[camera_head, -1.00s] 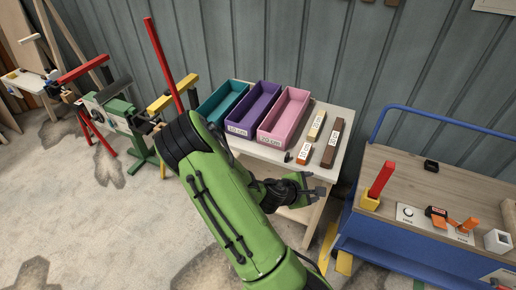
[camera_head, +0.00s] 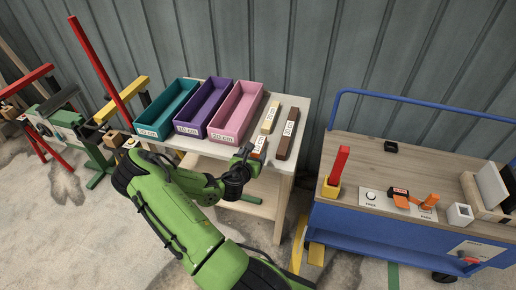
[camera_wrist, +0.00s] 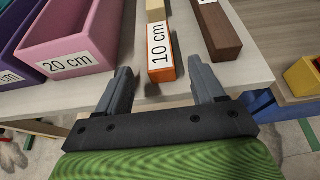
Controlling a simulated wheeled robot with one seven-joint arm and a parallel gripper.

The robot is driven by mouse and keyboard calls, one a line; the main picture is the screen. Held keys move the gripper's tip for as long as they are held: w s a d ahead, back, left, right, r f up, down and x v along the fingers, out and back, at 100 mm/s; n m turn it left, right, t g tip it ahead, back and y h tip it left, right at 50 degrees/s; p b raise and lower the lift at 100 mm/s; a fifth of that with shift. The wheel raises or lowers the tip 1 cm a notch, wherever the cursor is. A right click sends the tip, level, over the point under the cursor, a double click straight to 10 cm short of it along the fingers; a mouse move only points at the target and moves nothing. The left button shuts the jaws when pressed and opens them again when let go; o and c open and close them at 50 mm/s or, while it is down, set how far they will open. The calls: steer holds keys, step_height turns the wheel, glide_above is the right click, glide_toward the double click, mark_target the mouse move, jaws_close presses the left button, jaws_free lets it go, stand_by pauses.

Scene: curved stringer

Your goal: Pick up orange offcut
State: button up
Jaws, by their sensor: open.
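The orange offcut (camera_wrist: 166,73) lies near the front edge of the table, with a white "10 cm" label on its top. In the head view the orange offcut (camera_head: 258,150) is partly hidden by my gripper (camera_head: 243,156). In the wrist view my gripper (camera_wrist: 160,75) is open and empty. Its two fingers point toward the offcut, one on each side of its near end, with gaps on both sides. I cannot tell whether the fingertips are level with the offcut.
A pale offcut (camera_head: 270,118) lies behind the orange one, and a dark brown offcut (camera_head: 288,135) lies to the right. Teal (camera_head: 150,130), purple (camera_head: 190,127) and pink (camera_head: 222,134) bins stand left on the white table (camera_head: 298,104). A blue cart (camera_head: 350,222) stands right.

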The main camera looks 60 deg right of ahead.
mark_target(256, 151)
steer(key=x, duration=0.6)
steer(key=shift+b, duration=0.3)
steer(key=c, duration=1.1)
